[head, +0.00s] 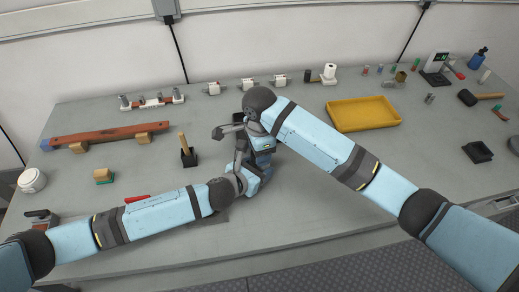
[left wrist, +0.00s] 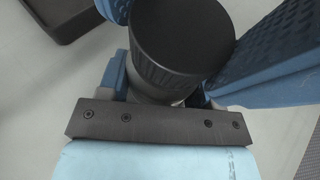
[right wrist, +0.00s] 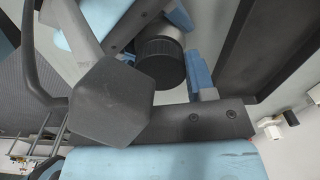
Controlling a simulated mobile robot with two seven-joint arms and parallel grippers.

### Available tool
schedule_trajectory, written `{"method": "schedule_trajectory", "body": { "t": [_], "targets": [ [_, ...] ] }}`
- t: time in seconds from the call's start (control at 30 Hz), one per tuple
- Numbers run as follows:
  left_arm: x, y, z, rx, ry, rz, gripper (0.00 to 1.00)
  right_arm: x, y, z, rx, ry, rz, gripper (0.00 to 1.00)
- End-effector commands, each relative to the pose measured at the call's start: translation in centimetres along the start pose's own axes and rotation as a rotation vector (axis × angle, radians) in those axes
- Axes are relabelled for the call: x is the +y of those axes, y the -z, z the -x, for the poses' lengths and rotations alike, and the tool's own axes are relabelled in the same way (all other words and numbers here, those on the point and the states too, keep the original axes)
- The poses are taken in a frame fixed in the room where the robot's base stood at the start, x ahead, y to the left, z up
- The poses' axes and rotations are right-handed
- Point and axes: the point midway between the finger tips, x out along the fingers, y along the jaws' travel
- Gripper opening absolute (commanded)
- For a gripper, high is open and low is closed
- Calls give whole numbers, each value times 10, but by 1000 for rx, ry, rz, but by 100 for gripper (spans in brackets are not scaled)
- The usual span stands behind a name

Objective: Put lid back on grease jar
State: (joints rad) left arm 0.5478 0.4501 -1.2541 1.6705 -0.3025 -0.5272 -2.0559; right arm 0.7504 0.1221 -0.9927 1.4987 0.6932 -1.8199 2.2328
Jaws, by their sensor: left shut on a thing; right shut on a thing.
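The black ribbed lid (left wrist: 183,38) sits over the top of the grey jar (left wrist: 152,97) in the left wrist view; I cannot tell whether it is fully seated. The lid (right wrist: 160,62) and jar also show in the right wrist view. My left gripper (head: 246,178) is shut on the jar, with blue fingers on either side of it. My right gripper (head: 262,160) is shut at the lid, above the left one, its blue fingers close around it. In the head view my grippers hide the jar and lid.
A black holder with a wooden-handled tool (head: 187,156) stands left of my grippers. A yellow tray (head: 362,114) lies at right. A wooden beam (head: 105,136) and a white jar (head: 32,180) are at left. The bench front is mostly clear.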

Motion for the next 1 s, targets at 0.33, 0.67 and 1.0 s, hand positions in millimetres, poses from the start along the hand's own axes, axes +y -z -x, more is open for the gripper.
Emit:
{"method": "schedule_trajectory", "body": {
  "t": [0.33, 0.67, 1.0],
  "targets": [
    [0, 1, 0, 2, -1, 0, 0, 0, 0, 1, 0, 1, -5, 69],
    [0, 1, 0, 2, -1, 0, 0, 0, 0, 3, 0, 1, -4, 76],
    [0, 1, 0, 1, -1, 0, 0, 0, 0, 42, 0, 1, -3, 76]
  ]
}}
